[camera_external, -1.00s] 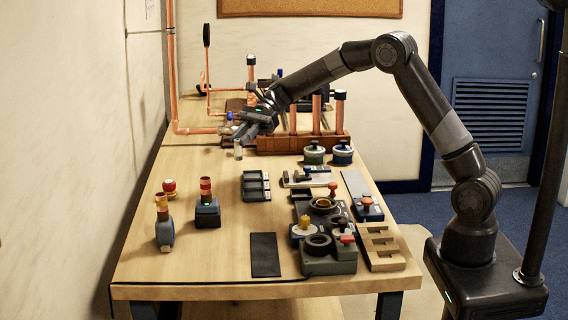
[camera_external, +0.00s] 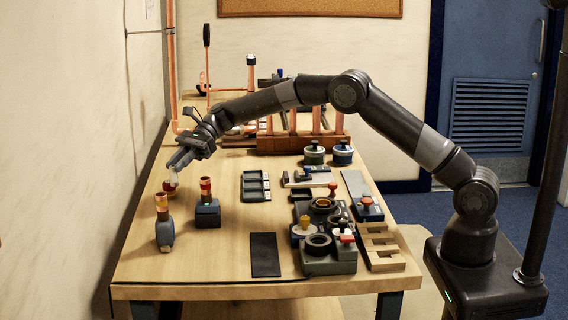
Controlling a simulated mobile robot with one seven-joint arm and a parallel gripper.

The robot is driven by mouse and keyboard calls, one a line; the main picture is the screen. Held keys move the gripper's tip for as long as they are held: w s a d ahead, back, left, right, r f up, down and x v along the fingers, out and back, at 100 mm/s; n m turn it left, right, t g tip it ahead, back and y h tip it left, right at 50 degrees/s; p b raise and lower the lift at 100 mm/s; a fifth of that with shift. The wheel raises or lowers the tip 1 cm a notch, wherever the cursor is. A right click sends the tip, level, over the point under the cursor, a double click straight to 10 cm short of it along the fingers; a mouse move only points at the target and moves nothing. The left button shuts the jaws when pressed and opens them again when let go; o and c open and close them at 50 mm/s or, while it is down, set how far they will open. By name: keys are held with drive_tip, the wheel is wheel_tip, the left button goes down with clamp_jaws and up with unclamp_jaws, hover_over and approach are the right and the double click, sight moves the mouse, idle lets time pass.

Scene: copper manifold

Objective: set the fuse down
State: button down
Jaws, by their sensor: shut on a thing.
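My gripper (camera_external: 179,164) is over the left part of the wooden table, pointing down and left. It is shut on the fuse (camera_external: 173,178), a small pale piece, mostly hidden by the fingers. I cannot tell whether the two touch or how high the fuse is held.
Two blue-grey holders with copper-coloured tops, one at left (camera_external: 164,234) and one beside it (camera_external: 207,214), stand close in front. A grey compartment tray (camera_external: 256,186) and a dark mat (camera_external: 265,254) lie to the right. A wooden rack with copper pipes (camera_external: 300,144) stands behind.

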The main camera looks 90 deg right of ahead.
drive_tip(key=shift+w+a+f, duration=0.45)
drive_tip(key=shift+f, duration=0.6)
drive_tip(key=shift+w+a+f, duration=0.4)
drive_tip(key=shift+a+f, duration=0.05)
drive_tip(key=shift+f, duration=0.55)
drive_tip(key=shift+w+a+f, duration=0.45)
drive_tip(key=shift+f, duration=0.6)
drive_tip(key=shift+f, duration=0.2)
drive_tip(key=c, duration=1.3)
unclamp_jaws()
drive_tip(key=shift+o, duration=0.2)
drive_tip(key=shift+r, duration=0.1)
